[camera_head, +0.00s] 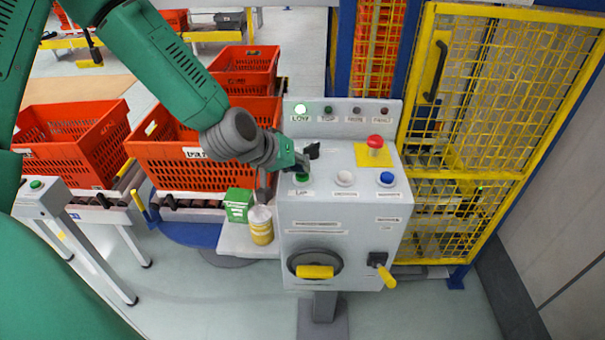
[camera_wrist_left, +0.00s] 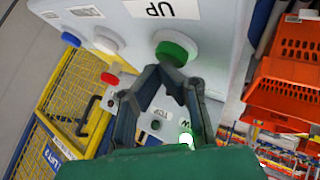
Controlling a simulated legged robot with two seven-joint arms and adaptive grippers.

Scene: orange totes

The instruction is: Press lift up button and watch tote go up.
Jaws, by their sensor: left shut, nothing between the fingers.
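The grey control box (camera_head: 335,238) stands in the middle of the head view. The green up button (camera_head: 302,177) is at the left of its panel; it also shows in the left wrist view (camera_wrist_left: 176,48) beside the "UP" label. My left gripper (camera_head: 301,166) is shut and empty, its fingertips close to the green button; I cannot tell whether they touch it. The "LOW" lamp (camera_head: 300,109) glows green, and the other lamps are dark. Orange totes (camera_head: 195,172) sit on the roller conveyor at left. More orange totes (camera_head: 378,45) show behind the blue post. My right gripper is out of view.
A white button (camera_head: 345,178), blue button (camera_head: 387,178) and red emergency knob (camera_head: 375,143) share the panel. A yellow mesh cage (camera_head: 480,100) stands at right. A green box (camera_head: 238,204) and a yellow-labelled bottle (camera_head: 261,226) sit on a side shelf.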

